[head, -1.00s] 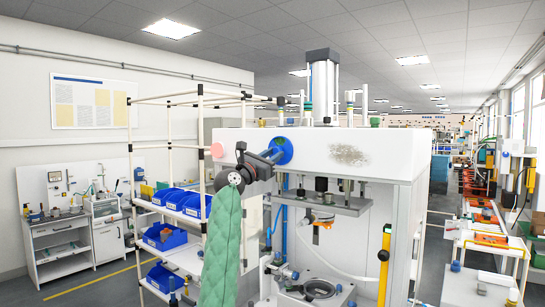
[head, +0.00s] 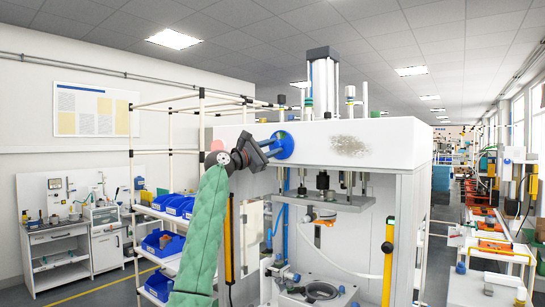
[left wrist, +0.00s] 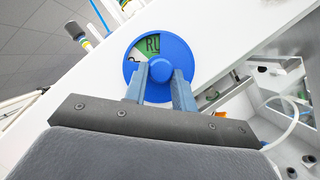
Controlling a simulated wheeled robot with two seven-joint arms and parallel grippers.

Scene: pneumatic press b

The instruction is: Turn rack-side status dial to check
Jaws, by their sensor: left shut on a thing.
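The blue round status dial (head: 283,145) sits on the front left of the press's white top housing (head: 375,145). In the left wrist view the dial (left wrist: 132,68) faces me, with a window showing a green sector with the letters "RU" and part of a white sector beside it. My left gripper (head: 272,150) reaches it from the left. In the left wrist view its two fingers (left wrist: 160,80) stand either side of the blue centre knob (left wrist: 160,68) and are shut on it. The fingers cover the lower part of the dial. My right gripper is in neither view.
The press's cylinder (head: 323,85) rises above the housing, and its tooling plate (head: 320,200) hangs below. A yellow bar (head: 387,265) stands at the front right. A rack with blue bins (head: 165,242) is at the left.

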